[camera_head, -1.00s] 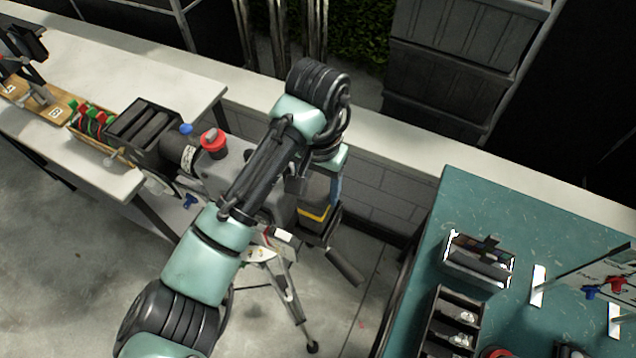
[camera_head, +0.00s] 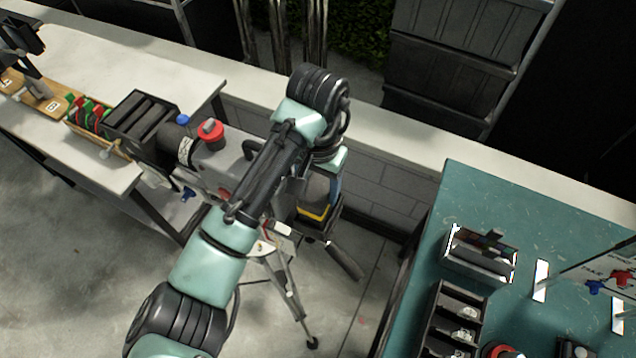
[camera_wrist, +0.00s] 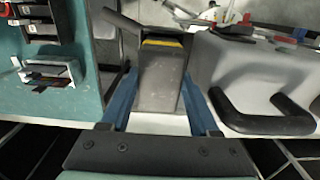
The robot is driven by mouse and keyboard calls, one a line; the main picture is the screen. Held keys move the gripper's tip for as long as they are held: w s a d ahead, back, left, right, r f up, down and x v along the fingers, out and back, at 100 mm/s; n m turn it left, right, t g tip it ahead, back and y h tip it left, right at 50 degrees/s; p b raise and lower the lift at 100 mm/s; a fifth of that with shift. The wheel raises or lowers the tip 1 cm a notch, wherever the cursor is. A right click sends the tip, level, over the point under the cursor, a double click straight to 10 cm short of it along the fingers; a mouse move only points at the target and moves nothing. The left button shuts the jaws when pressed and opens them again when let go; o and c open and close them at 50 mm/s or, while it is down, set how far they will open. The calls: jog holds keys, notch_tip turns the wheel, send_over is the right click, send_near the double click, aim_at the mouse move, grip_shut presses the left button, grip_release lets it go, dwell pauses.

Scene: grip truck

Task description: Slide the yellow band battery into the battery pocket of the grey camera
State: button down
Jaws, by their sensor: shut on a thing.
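My gripper (camera_wrist: 160,108) is shut on the yellow band battery (camera_wrist: 160,82), a dark grey block between its two blue fingers. The yellow band shows at the block's far end in the wrist view. In the head view the battery (camera_head: 314,212) is at the right end of the grey camera (camera_head: 236,164), with its band low. The camera sits on a tripod, and my arm covers much of it. In the wrist view the camera body (camera_wrist: 235,75) is to the right of the battery. The pocket is not clearly visible, and I cannot tell whether the battery's end is inside it.
A black pan handle (camera_head: 344,260) sticks out below the battery. A black carrying handle (camera_wrist: 262,118) is close to the right finger. A teal table (camera_head: 420,270) with a tray (camera_head: 450,262) stands at the right. A white table (camera_head: 130,60) with a divided black box (camera_head: 146,98) stands at the left.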

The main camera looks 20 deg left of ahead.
jog(key=shift+f, duration=0.25)
jog(key=shift+c, duration=0.2)
grip_release()
jog(key=shift+r, duration=0.1)
jog(key=shift+r+b, duration=0.35)
notch_tip(320, 180, up, 12)
jog(key=p, duration=0.1)
